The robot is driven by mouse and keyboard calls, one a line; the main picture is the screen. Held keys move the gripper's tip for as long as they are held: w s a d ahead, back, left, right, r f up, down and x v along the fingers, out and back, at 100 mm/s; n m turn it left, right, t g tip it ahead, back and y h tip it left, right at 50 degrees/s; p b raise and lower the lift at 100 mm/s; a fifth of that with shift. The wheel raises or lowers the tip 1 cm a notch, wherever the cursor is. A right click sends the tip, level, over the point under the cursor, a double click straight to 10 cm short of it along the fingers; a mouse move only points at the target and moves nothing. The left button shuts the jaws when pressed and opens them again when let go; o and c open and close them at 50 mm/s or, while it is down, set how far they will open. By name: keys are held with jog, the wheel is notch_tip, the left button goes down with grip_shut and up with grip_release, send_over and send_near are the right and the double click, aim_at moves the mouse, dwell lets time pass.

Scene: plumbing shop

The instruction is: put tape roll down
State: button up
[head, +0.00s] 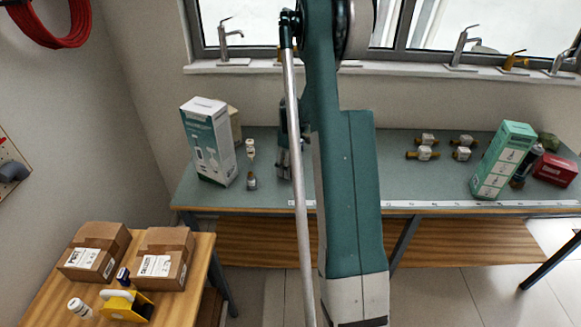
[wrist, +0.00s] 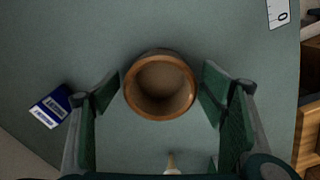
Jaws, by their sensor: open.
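The tape roll (wrist: 187,104) shows in the wrist view as a brown ring with a hollow middle, lying flat on the grey-green bench top (wrist: 225,30). My gripper (wrist: 158,88) is open, with one green-padded finger on each side of the roll. A gap shows between the roll and the left finger; the right finger is very close to it, and I cannot tell whether they touch. In the head view my arm hides the roll, and only part of my gripper (head: 283,137) shows beside the arm, low over the bench.
A blue-and-white box (wrist: 50,106) lies left of my gripper; a pale-tipped thing (wrist: 171,163) is near the lower middle. A tall white-green box (head: 208,142) and a small bottle (head: 251,182) stand left on the bench. Brass fittings (head: 424,153) and a green box (head: 502,160) stand right.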

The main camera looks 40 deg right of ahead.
notch_tip(320, 180, up, 12)
jog(key=shift+f, duration=0.15)
dwell(0.4)
dwell(0.6)
jog(key=s+a+r+m+t, duration=0.1)
jog(key=s+a+r, duration=0.2)
jog(key=a+r, duration=0.5)
jog(key=s+a+r+t+h, duration=0.15)
jog(key=a+r, duration=0.25)
jog(key=a, duration=0.7)
jog(key=s+a+r+m+t, duration=0.1)
jog(key=s+a+r, duration=0.2)
jog(key=a+r, duration=0.5)
jog(key=s+a+f+m+t+y, duration=0.1)
jog(key=s+a+t, duration=0.2)
jog(key=s+a, duration=1.6)
jog(key=a, duration=0.3)
jog(key=shift+s+f+m+t, duration=0.3)
jog(key=shift+s+f+t, duration=0.05)
jog(key=shift+f, duration=0.05)
